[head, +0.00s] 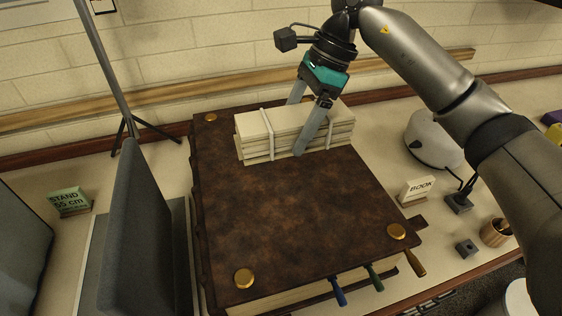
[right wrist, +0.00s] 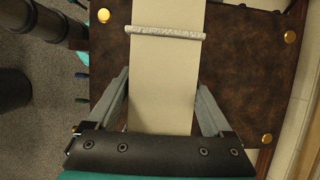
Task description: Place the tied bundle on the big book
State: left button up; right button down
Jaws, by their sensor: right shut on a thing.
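The tied bundle (head: 262,142) is a stack of cream boards with pale ties around it. It lies flat over the far part of the big book (head: 290,210), which has a brown leather cover with gold corner studs. My right gripper (head: 298,128) is shut on the bundle from above, one finger on its near side and one on its far side. The right wrist view shows the bundle (right wrist: 163,85) between both fingers, over the cover (right wrist: 240,70). Its underside is hidden, so I cannot tell whether it touches the cover. My left gripper is not in view.
A grey upright panel (head: 140,235) stands left of the book. A BOOK card (head: 417,190), a white rounded object (head: 432,140), small dark blocks (head: 466,248) and a wooden cup (head: 495,232) are on the right. A tripod stand (head: 128,125) is behind. The book's near cover is clear.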

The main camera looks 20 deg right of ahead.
aim_at(303, 105)
jog(key=r+m, duration=0.1)
jog(key=m, duration=0.1)
jog(key=w+d+m+t, duration=0.1)
jog(key=m, duration=0.1)
jog(key=w+d+r+m+t, duration=0.1)
jog(key=shift+w+d+r+m+h, duration=0.2)
jog(key=shift+d+r+m+h, duration=0.05)
jog(key=shift+r+m+h, duration=0.15)
jog(key=f+m, duration=0.1)
jog(key=f, duration=0.5)
jog(key=d+f+m, duration=0.1)
jog(key=f, duration=0.5)
jog(key=w+f+m+t, duration=0.1)
jog(key=f, duration=0.6)
jog(key=shift+d+h, duration=0.35)
jog(key=shift+h, duration=0.05)
jog(key=shift+f, duration=0.15)
grip_release()
